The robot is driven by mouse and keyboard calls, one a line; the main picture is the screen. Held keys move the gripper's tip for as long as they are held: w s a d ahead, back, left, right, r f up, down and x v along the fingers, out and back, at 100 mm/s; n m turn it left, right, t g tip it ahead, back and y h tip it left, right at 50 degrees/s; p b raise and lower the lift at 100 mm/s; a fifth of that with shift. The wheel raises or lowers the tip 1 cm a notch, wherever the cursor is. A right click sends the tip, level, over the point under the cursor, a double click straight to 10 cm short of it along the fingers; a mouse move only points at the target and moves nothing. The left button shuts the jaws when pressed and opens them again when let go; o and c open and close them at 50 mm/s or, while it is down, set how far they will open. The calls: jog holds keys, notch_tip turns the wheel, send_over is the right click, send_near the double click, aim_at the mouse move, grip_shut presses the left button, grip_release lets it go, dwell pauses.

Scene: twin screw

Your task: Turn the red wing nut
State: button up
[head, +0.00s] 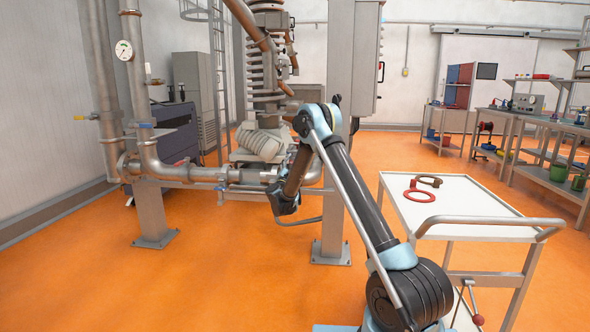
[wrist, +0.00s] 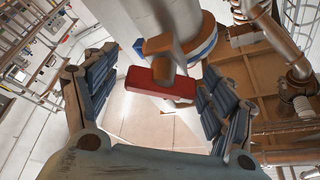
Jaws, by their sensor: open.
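The red wing nut (wrist: 160,84) shows in the wrist view as a red bar with a worn brownish middle, ahead of my gripper. It lies between the two finger lines, crosswise to the view, and bare gaps show between it and both fingers. My gripper (wrist: 158,88) is open, with ridged grey-blue fingers spread to the left and right. I see no contact with the nut. In the head view my forearm hangs down in front of the pipework, and neither the fingers nor the red wing nut can be made out there.
A large pale pipe (wrist: 172,22) with a brown and blue collar rises behind the nut. A horizontal pipe (head: 186,173) runs low at the left. Orange floor is clear at the front left.

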jog(key=v, duration=1.2)
jog(key=shift+f, duration=0.1)
